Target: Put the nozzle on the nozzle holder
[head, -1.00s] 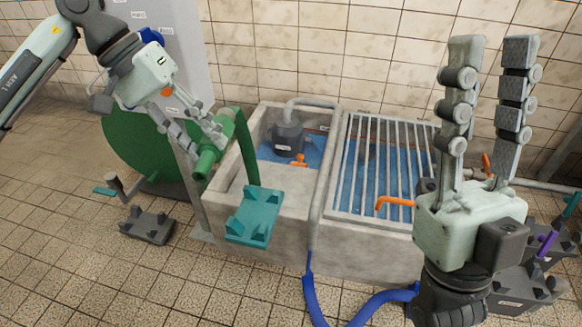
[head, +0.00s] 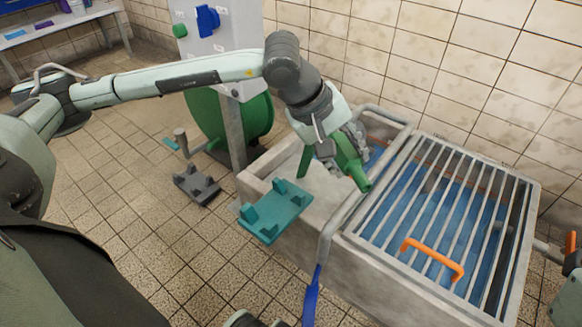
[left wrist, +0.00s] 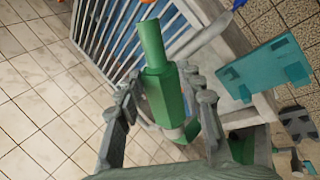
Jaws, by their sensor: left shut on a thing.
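The green nozzle (head: 350,167) is held by my left gripper (head: 342,152), above the concrete tank near its divider. In the left wrist view the nozzle (left wrist: 165,90) lies between the two fingers of my left gripper (left wrist: 166,97), its narrow end pointing away. A teal bracket with raised lugs, which looks like the nozzle holder (head: 275,212), is at the tank's front left edge and empty. It also shows at the right of the left wrist view (left wrist: 262,70). The nozzle is apart from it. The fingers of my right gripper are not visible.
The concrete tank (head: 345,262) has a metal grating (head: 440,215) with an orange handle (head: 432,260) on its right half. A dark grey bracket (head: 196,185) stands on the floor at left. A green reel (head: 228,122) is behind it.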

